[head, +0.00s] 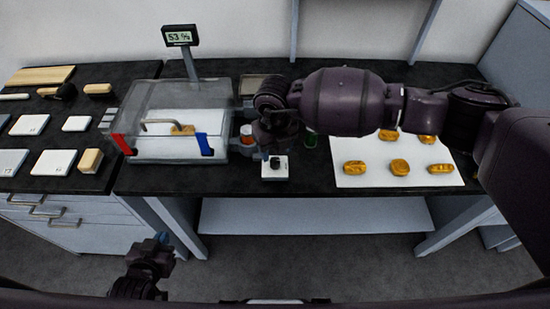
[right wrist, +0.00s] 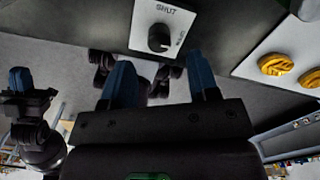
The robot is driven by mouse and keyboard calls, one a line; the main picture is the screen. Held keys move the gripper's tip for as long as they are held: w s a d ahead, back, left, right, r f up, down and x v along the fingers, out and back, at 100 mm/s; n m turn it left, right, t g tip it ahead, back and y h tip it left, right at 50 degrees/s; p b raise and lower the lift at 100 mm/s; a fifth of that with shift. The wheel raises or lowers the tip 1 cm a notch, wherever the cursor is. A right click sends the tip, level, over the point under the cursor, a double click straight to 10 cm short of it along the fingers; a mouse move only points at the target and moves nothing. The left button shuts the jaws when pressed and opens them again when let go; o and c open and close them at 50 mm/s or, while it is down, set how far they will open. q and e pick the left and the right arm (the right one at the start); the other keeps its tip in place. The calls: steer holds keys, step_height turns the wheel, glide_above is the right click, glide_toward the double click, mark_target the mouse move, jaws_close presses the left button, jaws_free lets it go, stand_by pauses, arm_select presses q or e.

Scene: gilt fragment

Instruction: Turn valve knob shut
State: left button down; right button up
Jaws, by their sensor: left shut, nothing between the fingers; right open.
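The valve knob (head: 275,161) is a small dark knob on a white plate (head: 284,174) near the table's front edge. In the right wrist view the black knob (right wrist: 159,38) sits on the plate below the printed word SHUT; a second label beside it is hard to read. My right gripper (right wrist: 159,62) is open, its blue fingers apart and nothing between them; the knob appears beyond the fingertips. In the head view my right wrist is above the plate and hides its fingers. My left gripper (head: 163,239) is shut and empty, low in front of the table.
A clear-lidded box (head: 180,150) with red and blue clips stands left of the plate, below a display (head: 180,37) reading about 53 %. A white sheet (head: 370,180) with several gold pieces lies to the right. Jars stand close behind the plate.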

mark_target(275, 161)
steer(key=shift+f, duration=2.65)
steer(key=c, duration=0.9)
